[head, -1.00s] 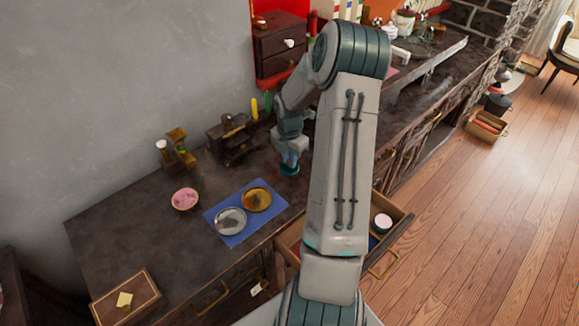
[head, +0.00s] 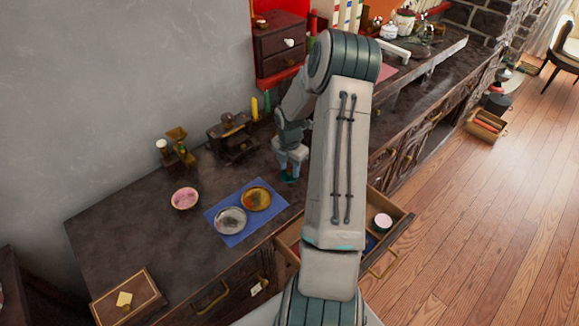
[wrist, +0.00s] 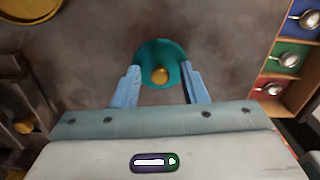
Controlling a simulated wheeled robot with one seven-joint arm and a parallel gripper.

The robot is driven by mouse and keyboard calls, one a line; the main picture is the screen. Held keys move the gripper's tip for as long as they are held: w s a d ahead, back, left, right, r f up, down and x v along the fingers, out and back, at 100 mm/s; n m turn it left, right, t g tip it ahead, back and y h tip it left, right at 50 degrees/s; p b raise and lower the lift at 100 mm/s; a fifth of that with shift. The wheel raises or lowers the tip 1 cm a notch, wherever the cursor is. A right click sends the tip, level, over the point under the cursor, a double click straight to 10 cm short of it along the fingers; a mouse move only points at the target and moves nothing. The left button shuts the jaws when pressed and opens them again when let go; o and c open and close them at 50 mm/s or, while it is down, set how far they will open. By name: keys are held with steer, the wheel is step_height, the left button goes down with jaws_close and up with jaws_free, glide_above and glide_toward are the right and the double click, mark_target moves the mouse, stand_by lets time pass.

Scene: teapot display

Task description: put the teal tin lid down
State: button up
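The teal tin lid (wrist: 162,60), round with a gold knob, sits between the two light blue fingers of my gripper (wrist: 160,68) in the wrist view. The fingertips meet its rim on both sides, so my gripper appears shut on it. In the head view, my gripper (head: 290,172) points down over the dark counter, right of the blue mat. Only a sliver of the lid (head: 289,179) shows there, at or very near the counter top; I cannot tell if it touches.
A blue mat (head: 233,240) holds a silver plate (head: 230,220) and a gold plate (head: 257,198). A pink bowl (head: 185,198) stands left of it. Dark stands line the wall.

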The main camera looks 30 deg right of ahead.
mark_target(290, 169)
step_height(290, 169, up, 12)
steer(key=s+a+r+m+h, duration=0.1)
steer(key=s+a+r+m, duration=0.1)
steer(key=a+r+m, duration=0.35)
steer(key=s+a+r+m+t, duration=0.1)
steer(key=s+a+r+m, duration=0.2)
steer(key=s+a+m, duration=0.2)
steer(key=s+a+r+m+t, duration=0.1)
steer(key=s+a+r+m, duration=0.2)
steer(key=s+a+m, duration=0.2)
steer(key=s+a+r+m+y, duration=0.1)
steer(key=s+a+r+m, duration=0.2)
steer(key=s+a, duration=0.6)
steer(key=m, duration=0.2)
steer(key=shift+r+m+t, duration=0.3)
steer(key=shift+m+t, duration=0.05)
steer(key=shift+t, duration=0.05)
steer(key=shift+a, duration=0.1)
steer(key=shift+r+p, duration=0.4)
steer(key=shift+p, duration=0.2)
